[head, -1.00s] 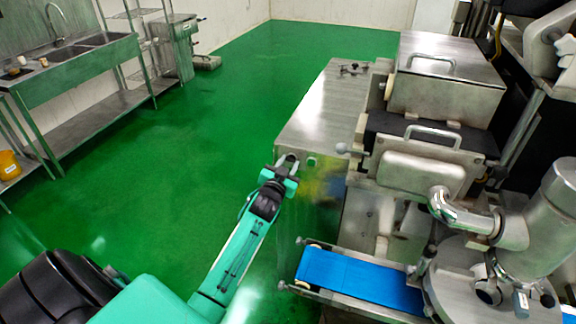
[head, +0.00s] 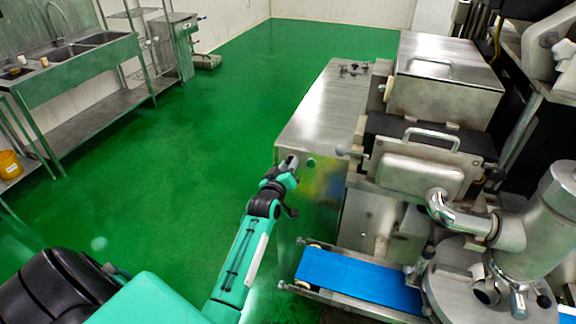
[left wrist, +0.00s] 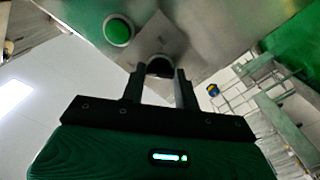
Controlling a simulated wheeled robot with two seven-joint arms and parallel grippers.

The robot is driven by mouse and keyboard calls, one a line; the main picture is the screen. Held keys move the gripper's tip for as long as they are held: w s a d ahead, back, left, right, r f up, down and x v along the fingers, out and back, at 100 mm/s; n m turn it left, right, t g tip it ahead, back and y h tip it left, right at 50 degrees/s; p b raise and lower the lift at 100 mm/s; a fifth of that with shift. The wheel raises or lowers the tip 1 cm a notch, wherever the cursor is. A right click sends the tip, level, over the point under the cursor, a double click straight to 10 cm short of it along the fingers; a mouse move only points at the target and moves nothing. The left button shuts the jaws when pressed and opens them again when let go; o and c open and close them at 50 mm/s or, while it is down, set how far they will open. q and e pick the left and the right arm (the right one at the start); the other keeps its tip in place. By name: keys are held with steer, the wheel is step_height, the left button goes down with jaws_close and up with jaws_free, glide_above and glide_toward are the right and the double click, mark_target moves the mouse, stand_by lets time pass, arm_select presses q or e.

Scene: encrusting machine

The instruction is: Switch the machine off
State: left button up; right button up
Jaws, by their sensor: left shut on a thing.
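The encrusting machine (head: 322,110) is a steel body on the right of the head view. My left gripper (head: 290,163) is at the upper edge of its near side panel. In the left wrist view my left gripper (left wrist: 160,77) has its two fingers shut on a dark switch knob (left wrist: 159,67), which is partly hidden by the fingertips. A round green button (left wrist: 118,30) sits on the panel beside the knob, apart from the fingers; it also shows small in the head view (head: 311,162). My right gripper is not in view.
A blue conveyor belt (head: 355,278) sticks out from the machine, close to the right of my left arm. A steel sink bench (head: 85,65) stands at the far left. The green floor (head: 170,160) between is clear.

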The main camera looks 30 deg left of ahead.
arm_select(q)
steer(key=shift+n, duration=0.5)
steer(key=o, duration=1)
steer(key=shift+s, duration=0.1)
steer(key=b+v, duration=0.4)
steer(key=v, duration=0.9)
steer(key=shift+s+d, duration=0.15)
steer(key=shift+s, duration=0.15)
